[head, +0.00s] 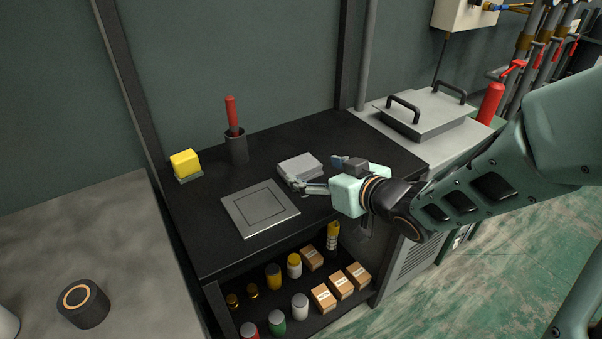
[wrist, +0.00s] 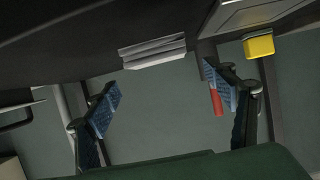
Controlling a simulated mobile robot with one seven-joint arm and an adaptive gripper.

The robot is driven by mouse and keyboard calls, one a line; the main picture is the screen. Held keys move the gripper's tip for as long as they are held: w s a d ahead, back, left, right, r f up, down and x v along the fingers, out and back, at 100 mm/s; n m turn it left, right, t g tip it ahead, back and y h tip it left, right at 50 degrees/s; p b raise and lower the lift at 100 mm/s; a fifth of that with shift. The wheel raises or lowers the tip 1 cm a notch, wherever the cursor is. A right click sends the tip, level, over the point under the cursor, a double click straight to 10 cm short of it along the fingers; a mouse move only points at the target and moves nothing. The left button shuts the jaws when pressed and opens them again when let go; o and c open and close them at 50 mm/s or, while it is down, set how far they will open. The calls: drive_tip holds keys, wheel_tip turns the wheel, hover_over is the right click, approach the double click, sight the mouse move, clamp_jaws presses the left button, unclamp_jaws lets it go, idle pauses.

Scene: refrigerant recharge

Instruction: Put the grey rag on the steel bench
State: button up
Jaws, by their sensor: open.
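The grey rag (head: 300,166) looks like a flat, folded light-grey stack on the black worktop. It also shows between my fingers' lines at the top of the wrist view (wrist: 152,53). My gripper (head: 315,172) is at the rag's right side, its fingers spread apart with nothing between them. In the wrist view my gripper (wrist: 162,97) has one blue-padded finger on each side and the rag beyond them. I cannot tell whether a finger touches the rag. A mottled grey bench top (head: 110,245), likely the steel bench, is at the left.
On the black worktop (head: 200,240) are a square grey plate (head: 260,208), a dark cup (head: 236,148) with a red-handled tool, and a yellow block (head: 185,163). A lower shelf holds bottles and boxes. A dark ring-topped cylinder (head: 83,303) stands on the left bench, mostly clear otherwise.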

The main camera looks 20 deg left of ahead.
sight(300, 164)
drive_tip(key=x, duration=0.3)
drive_tip(key=shift+f+b, duration=0.1)
drive_tip(key=shift+b, duration=0.3)
drive_tip(key=b+x, duration=0.2)
drive_tip(key=x, duration=0.2)
drive_tip(key=shift+w+f, duration=0.15)
drive_tip(key=shift+f, duration=0.15)
drive_tip(key=shift+w+a+f, duration=0.1)
drive_tip(key=shift+w+a, duration=0.15)
drive_tip(key=shift+w, duration=0.05)
drive_tip(key=c, duration=1)
drive_tip(key=shift+r, duration=0.2)
